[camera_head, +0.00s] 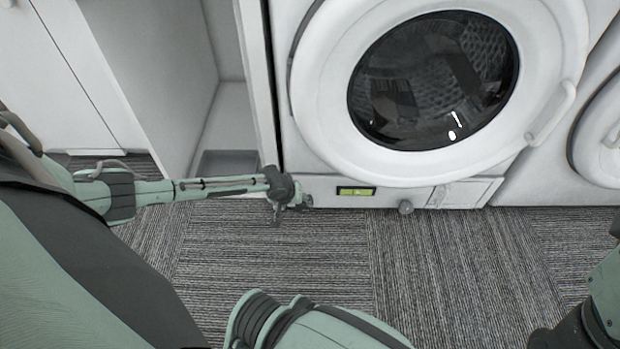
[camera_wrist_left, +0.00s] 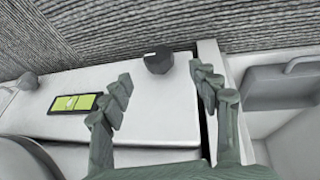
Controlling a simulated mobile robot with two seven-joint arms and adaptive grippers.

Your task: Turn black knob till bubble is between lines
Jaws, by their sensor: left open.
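My left gripper (camera_head: 291,203) is open at the lower left front of the washing machine. In the left wrist view the fingers (camera_wrist_left: 160,80) stand apart, with the black knob (camera_wrist_left: 158,60) between and just past their tips. I see no clear contact. In the head view the gripper largely hides this knob. The green bubble level (camera_head: 356,191) is on the machine's lower front, right of the gripper; it also shows in the left wrist view (camera_wrist_left: 75,103). A pale patch shows in its vial, but its place against the lines is too small to tell. My right gripper is not in view.
A grey knob (camera_head: 405,206) sits right of the level. The washing machine's round door (camera_head: 330,100) is shut above. A white cabinet (camera_head: 160,60) stands close on the left, and another machine (camera_head: 600,140) on the right. Carpet (camera_head: 430,250) in front is clear.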

